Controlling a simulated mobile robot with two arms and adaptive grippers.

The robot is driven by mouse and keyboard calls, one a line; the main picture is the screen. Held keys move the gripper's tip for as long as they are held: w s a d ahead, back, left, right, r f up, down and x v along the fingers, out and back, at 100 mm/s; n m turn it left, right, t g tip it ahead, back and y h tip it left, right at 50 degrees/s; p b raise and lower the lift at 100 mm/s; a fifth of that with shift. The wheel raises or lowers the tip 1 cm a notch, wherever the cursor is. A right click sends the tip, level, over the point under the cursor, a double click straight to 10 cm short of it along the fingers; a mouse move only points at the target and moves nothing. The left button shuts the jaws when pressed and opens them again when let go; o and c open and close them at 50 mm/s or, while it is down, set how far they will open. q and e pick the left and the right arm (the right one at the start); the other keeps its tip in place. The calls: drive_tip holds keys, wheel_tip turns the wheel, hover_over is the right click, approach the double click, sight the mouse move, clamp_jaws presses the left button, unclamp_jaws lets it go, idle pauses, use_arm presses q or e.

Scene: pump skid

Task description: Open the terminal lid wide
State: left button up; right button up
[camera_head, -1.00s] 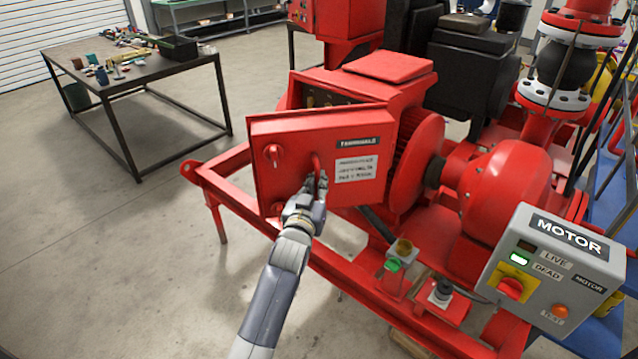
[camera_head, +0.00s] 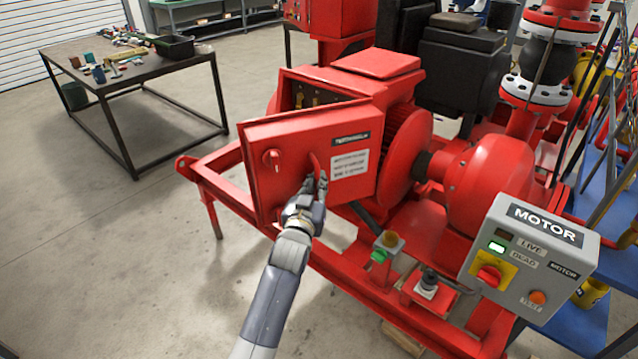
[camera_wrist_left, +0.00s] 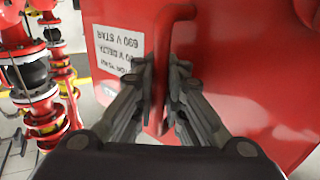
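The red terminal lid (camera_head: 290,187), with a "TERMINALS" label, a white notice and a red knob, stands partly open. Behind its top edge a strip of the terminal box interior (camera_head: 312,97) shows; the lid hides the rest. My left gripper (camera_head: 316,183) is at the red handle (camera_head: 313,165) on the lid's front. In the left wrist view, the fingers (camera_wrist_left: 162,85) lie on both sides of the handle (camera_wrist_left: 173,14) and appear closed on it. My right gripper is not in view.
The red pump skid frame (camera_head: 222,202) runs below the lid. A grey MOTOR control box (camera_head: 525,262) stands at the lower right, with a green light by LIVE/DEAD labels. A table (camera_head: 140,78) with tools stands at the back left. The floor left of the lid is clear.

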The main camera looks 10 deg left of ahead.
use_arm(q)
drive_tip(key=o, duration=0.4)
drive_tip(key=shift+s+a+f, duration=0.15)
drive_tip(key=shift+a+f, duration=0.1)
drive_tip(key=shift+s+r, duration=0.1)
drive_tip(key=shift+r, duration=0.15)
drive_tip(key=shift+s+d, duration=0.1)
drive_tip(key=s, duration=1.2)
drive_tip(key=shift+a, duration=0.25)
